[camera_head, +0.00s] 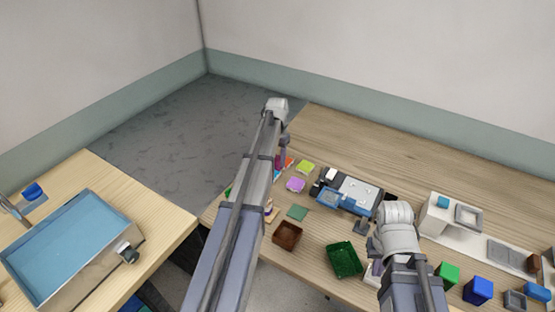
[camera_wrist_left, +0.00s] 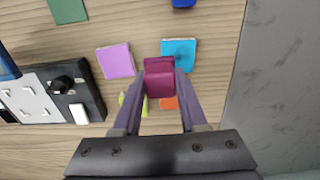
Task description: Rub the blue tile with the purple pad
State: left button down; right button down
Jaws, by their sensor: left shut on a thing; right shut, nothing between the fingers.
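My left gripper (camera_wrist_left: 159,88) is shut on the purple pad (camera_wrist_left: 159,78), a dark magenta block, held at its fingertips. The blue tile (camera_wrist_left: 180,48) lies flat on the table just beyond the pad in the left wrist view. The pad overlaps the tile's near left edge in that view; I cannot tell whether they touch. In the head view my left gripper (camera_head: 284,153) reaches over the table's left end, and my arm hides most of the blue tile. My right gripper (camera_head: 372,248) is shut and empty, low over the table's front middle.
A lilac tile (camera_wrist_left: 115,61) lies left of the blue tile, an orange tile (camera_wrist_left: 169,103) nearer. A green tile (camera_wrist_left: 68,10) lies further off. A brown box (camera_head: 287,235) and green crate (camera_head: 344,260) stand near the front edge. The table's back is clear.

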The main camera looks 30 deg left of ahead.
pick_arm(q)
jog(key=shift+r, duration=0.6)
pick_arm(e)
jog(key=shift+r, duration=0.55)
